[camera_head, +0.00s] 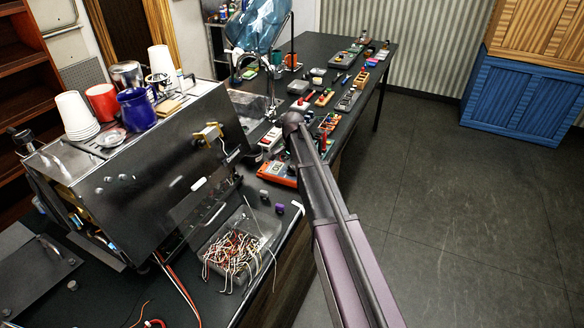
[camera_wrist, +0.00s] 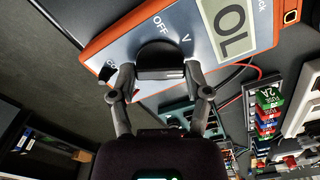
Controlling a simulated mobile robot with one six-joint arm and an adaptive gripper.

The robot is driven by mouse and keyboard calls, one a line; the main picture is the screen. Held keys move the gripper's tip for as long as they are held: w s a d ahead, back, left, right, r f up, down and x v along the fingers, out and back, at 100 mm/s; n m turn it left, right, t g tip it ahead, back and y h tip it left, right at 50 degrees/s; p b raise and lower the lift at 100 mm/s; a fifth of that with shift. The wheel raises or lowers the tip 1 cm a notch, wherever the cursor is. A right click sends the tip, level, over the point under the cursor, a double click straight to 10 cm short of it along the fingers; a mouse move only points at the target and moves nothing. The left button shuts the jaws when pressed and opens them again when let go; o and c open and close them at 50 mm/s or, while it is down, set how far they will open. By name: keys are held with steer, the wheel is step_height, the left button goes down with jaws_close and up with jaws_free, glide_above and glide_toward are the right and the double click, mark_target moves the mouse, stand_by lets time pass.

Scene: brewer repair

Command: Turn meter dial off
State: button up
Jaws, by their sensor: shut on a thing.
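The meter (camera_wrist: 110,45) is an orange-edged multimeter with a grey face, close up in the wrist view. Its display (camera_wrist: 237,28) reads "OL". The black round dial (camera_wrist: 158,52) sits in the face, with "OFF" and "V" printed beside it. My gripper (camera_wrist: 163,77) has a finger on each side of the dial's raised grip and is shut on it. The fingers hide part of the face and some labels. In the head view the orange meter (camera_head: 278,174) lies on the dark bench beside my arm; the gripper's hold is not clear there.
A steel brewer (camera_head: 150,160) with cups on top stands at left. A tray of wires (camera_head: 235,255) lies in front of it. Red and black leads (camera_wrist: 240,75) run beside the meter. Small colored parts (camera_wrist: 268,110) lie close by. The floor at right is clear.

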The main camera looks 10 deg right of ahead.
steer(key=shift+d, duration=0.1)
steer(key=n, duration=1.3)
steer(key=shift+s, duration=0.1)
steer(key=n, duration=0.4)
steer(key=shift+n, duration=0.3)
steer(key=o, duration=1.2)
steer(key=shift+c, duration=0.2)
